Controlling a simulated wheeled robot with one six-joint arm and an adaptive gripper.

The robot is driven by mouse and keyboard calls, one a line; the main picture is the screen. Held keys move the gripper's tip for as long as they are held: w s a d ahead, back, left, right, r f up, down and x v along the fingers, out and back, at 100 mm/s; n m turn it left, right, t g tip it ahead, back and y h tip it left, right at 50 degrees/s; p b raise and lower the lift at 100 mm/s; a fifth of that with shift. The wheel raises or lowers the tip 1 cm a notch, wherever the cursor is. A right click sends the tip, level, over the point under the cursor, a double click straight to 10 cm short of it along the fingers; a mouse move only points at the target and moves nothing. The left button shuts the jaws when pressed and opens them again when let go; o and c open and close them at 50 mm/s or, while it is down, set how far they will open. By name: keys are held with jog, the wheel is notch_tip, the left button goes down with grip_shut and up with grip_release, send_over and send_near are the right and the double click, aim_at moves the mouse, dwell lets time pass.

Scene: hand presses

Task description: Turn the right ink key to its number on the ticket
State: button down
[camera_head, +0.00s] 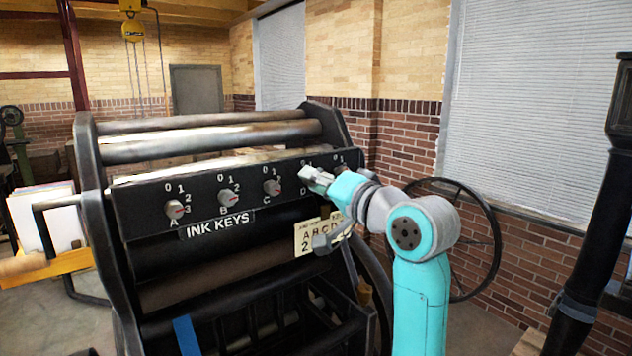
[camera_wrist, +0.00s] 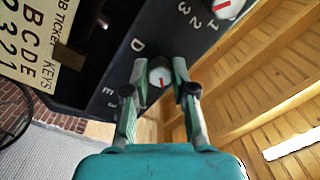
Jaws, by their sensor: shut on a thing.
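The press carries a black ink-key panel (camera_head: 250,190) with a row of round grey knobs, lettered from A at the left. My gripper (camera_head: 314,178) is at the panel's right part, and in the wrist view its fingers (camera_wrist: 160,78) are shut on a pale knob (camera_wrist: 160,72) with a red mark. The cream job ticket (camera_wrist: 55,40) lists keys, with D seemingly over 2 and E over 1. It hangs below the panel in the head view (camera_head: 305,238).
Another knob (camera_wrist: 228,8), with 1, 2 and 3 beside it, is at the top of the wrist view. Key C (camera_head: 272,187) is just left of my gripper. A large spoked handwheel (camera_head: 494,225) stands right of the press.

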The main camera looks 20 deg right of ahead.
jog(key=shift+f+m, duration=0.1)
jog(key=shift+m, duration=3.6)
jog(key=c, duration=0.9)
grip_release()
jog(key=shift+c, duration=0.2)
jog(key=v, duration=1.2)
jog(key=shift+a+f, duration=0.1)
jog(key=shift+f, duration=0.05)
